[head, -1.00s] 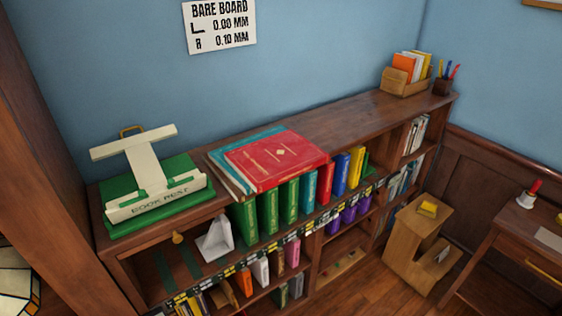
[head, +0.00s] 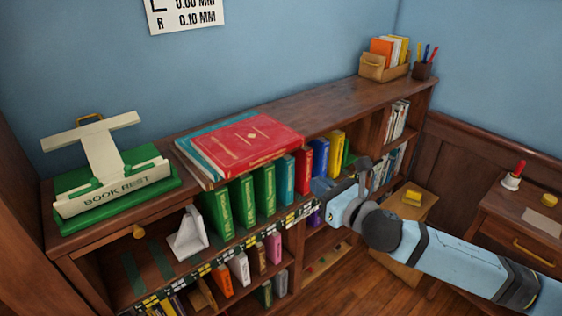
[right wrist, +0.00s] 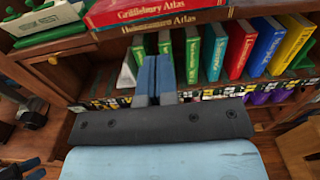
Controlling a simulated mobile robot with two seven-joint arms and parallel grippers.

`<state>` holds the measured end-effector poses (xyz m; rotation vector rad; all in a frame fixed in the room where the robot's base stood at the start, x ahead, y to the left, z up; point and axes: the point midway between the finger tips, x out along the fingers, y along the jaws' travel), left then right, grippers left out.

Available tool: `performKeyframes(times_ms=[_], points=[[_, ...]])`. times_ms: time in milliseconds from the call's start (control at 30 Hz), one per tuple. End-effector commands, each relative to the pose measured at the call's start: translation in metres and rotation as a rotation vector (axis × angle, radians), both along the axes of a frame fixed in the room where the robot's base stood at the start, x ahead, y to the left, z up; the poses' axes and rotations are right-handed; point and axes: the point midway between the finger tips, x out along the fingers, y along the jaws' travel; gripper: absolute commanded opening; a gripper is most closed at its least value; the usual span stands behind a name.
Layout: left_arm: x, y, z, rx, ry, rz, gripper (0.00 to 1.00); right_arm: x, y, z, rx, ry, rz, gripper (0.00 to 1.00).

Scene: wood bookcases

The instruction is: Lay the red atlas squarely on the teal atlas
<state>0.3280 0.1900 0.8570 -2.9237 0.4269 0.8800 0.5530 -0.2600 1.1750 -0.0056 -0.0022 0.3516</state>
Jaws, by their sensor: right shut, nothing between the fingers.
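The red atlas (head: 252,141) lies flat on top of the bookcase, resting on the teal atlas (head: 196,150). The teal cover shows along the left and back, so the red one sits offset to the right. In the right wrist view the red atlas's lettered spine (right wrist: 155,10) shows at the top, with a second brownish lettered spine below it. My right gripper (head: 320,188) is shut and empty, in front of the shelf and below and right of the atlases. In the right wrist view its fingers (right wrist: 153,78) are together, pointing at the shelved books.
A green and white book rest (head: 115,180) stands left of the atlases. Upright green books (head: 240,200) and other coloured books fill the shelf below. The bookcase top (head: 335,105) is clear up to the file box (head: 384,62). A small stand (head: 415,205) is at right.

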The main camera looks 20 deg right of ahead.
Motion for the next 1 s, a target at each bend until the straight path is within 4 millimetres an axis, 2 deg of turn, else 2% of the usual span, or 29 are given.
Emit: performKeyframes(times_ms=[167,400,600,800,1000], points=[[0.001,0.002,0.01,0.003,-0.003,0.001,0.51,0.025,0.01,0.004,0.005,0.0,-0.001,0.0],[0.001,0.006,0.022,0.008,-0.005,0.006,0.51,0.074,0.028,0.004,0.008,0.002,-0.001,0.0],[0.0,0.009,0.026,0.014,-0.003,0.011,0.51,0.107,0.04,0.003,0.008,0.002,-0.001,0.0],[-0.001,0.01,0.029,0.014,-0.002,0.014,0.51,0.124,0.046,0.001,0.007,0.004,0.0,0.0],[-0.001,0.009,0.029,0.013,-0.002,0.014,0.51,0.128,0.047,0.0,0.005,0.003,0.0,0.0]])
